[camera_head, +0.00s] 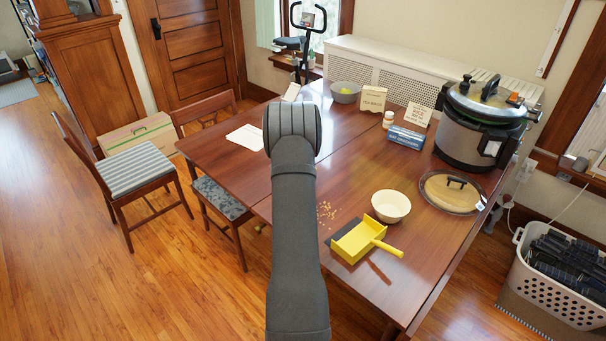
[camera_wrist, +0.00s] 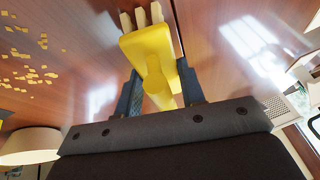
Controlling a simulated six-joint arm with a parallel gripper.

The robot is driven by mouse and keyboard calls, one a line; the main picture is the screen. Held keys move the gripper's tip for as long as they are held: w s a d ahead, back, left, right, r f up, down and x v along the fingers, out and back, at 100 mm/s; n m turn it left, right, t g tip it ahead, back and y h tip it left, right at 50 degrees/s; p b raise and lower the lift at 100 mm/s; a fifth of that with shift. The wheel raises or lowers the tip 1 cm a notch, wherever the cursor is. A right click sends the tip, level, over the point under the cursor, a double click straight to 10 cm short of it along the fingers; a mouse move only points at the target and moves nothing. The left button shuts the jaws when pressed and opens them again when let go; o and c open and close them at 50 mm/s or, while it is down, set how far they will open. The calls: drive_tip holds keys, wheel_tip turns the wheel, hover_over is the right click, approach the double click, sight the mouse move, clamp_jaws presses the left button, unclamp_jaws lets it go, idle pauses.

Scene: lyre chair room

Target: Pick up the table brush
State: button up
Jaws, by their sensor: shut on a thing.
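The table brush (camera_wrist: 148,45) is yellow with pale bristle tufts, and it shows in the wrist view. My gripper (camera_wrist: 159,88) is shut on its yellow body, with one dark finger on each side. The tufts point to the top of that picture, over the brown table top. I cannot tell whether they touch the wood. In the head view my arm hides the gripper and the brush.
On the wooden table (camera_head: 395,160), a yellow dustpan (camera_head: 357,240) lies near the front beside a cream bowl (camera_head: 391,206) and scattered crumbs (camera_head: 326,212). A pot (camera_head: 468,135) and glass lid (camera_head: 440,203) stand to the right. Papers (camera_head: 246,138) lie left.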

wheel_tip(320, 180, up, 3)
drive_tip(key=shift+r, duration=0.2)
drive_tip(key=s+d+r, duration=0.6)
drive_tip(key=d, duration=0.3)
drive_tip(key=s+a+f, duration=0.1)
drive_tip(key=a+f, duration=0.1)
drive_tip(key=a, duration=0.3)
drive_tip(key=s+a+f+g, duration=0.1)
drive_tip(key=s+a+f, duration=0.1)
drive_tip(key=a, duration=0.3)
drive_tip(key=shift+a+f+h, duration=0.3)
drive_tip(key=shift+f+h, duration=0.1)
drive_tip(key=shift+f, duration=0.1)
drive_tip(key=shift+w+f, duration=0.1)
drive_tip(key=shift+f, duration=2.55)
drive_tip(key=shift+f, duration=0.2)
